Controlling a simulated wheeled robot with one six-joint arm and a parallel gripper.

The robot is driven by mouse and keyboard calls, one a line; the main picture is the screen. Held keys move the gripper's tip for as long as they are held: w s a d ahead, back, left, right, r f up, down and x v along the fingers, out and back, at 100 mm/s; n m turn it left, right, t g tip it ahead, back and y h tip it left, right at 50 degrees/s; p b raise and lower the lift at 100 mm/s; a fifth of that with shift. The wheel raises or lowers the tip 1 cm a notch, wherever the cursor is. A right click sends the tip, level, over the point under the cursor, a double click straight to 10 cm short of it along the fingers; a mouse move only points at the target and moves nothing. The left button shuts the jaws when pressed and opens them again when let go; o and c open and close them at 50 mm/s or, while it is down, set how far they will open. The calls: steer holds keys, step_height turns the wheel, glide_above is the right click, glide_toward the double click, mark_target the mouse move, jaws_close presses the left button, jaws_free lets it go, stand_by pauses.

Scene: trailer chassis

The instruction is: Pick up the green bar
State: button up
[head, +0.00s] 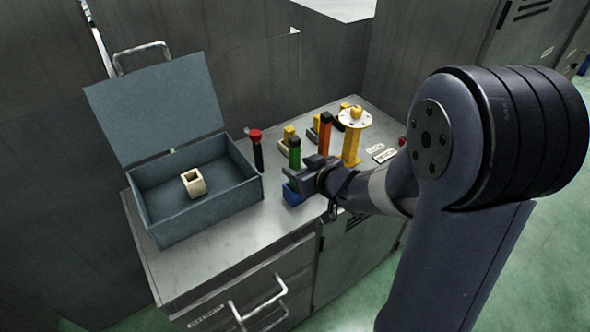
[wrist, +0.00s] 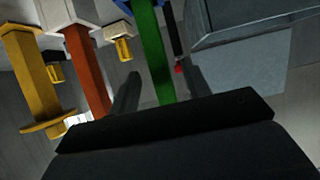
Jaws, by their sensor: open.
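The green bar (head: 295,155) stands upright with a black top, in line with a blue base (head: 292,194) on the metal cabinet top. My gripper (head: 299,176) is level with the bar, close in front of it, and hides its lower part in the head view. In the wrist view the green bar (wrist: 152,55) shows between the two dark fingers of my open gripper (wrist: 160,73), with a gap on each side. I cannot tell how deep the bar sits between them. Nothing is held.
An orange bar (head: 325,135) and a yellow post with a round flange (head: 352,145) stand right of the green bar. A red-topped black rod (head: 257,152) stands left. An open grey box (head: 158,228) holds a beige hollow block (head: 194,182). The front cabinet top is clear.

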mark_target(297, 166)
steer(key=shift+x, duration=2.2)
steer(key=shift+r, duration=0.1)
steer(key=shift+c, duration=0.5)
jaws_close()
